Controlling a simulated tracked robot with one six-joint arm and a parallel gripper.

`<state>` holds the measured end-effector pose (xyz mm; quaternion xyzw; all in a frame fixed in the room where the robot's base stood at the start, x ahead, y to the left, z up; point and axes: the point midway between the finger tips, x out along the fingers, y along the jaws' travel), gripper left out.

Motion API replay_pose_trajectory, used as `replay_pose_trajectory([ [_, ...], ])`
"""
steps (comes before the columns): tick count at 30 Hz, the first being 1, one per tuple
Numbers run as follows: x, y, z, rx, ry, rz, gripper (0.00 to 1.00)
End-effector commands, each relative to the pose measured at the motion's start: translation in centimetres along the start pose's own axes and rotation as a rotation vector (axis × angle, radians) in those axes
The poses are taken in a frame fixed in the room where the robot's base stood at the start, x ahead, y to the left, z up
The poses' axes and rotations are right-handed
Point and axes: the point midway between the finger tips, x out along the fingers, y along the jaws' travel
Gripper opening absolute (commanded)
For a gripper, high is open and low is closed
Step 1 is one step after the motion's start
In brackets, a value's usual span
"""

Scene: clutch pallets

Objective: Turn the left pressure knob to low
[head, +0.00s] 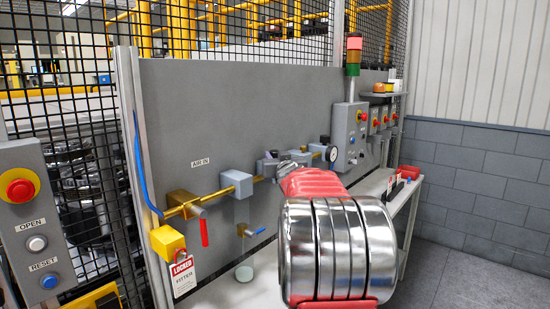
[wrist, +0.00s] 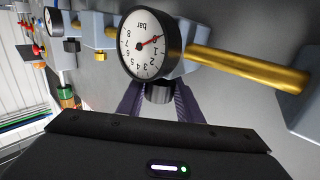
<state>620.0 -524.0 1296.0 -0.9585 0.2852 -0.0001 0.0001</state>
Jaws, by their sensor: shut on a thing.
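The left pressure knob (wrist: 158,94) is a short black cylinder beside a round white gauge (wrist: 146,46) marked bar, on a grey regulator body. The gauge shows upside down in the wrist view, with its red needle pointing up and right in the picture. My gripper (wrist: 160,88) has its two dark fingers on either side of the knob and is shut on it. In the head view my red and chrome arm covers much of this spot. The knob's low marking is not visible.
A brass pipe (wrist: 245,68) runs from the regulator to a grey block (head: 236,184). A red-handled valve (head: 203,228) and a yellow lockout (head: 168,242) with a tag are at left. A second gauge (head: 332,154) stands to the right on the panel.

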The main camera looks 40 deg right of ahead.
Motion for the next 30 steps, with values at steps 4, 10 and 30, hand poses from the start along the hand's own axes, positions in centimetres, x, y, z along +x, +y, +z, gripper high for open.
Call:
replay_pose_trajectory([
  [4, 0.03, -0.15, 0.01, -0.001, 0.0, -0.004, 0.1],
  [10, 0.11, -0.05, -0.01, -0.001, 0.0, -0.005, 0.1],
  [30, 0.14, 0.05, -0.09, -0.001, 0.002, -0.045, 0.1],
])
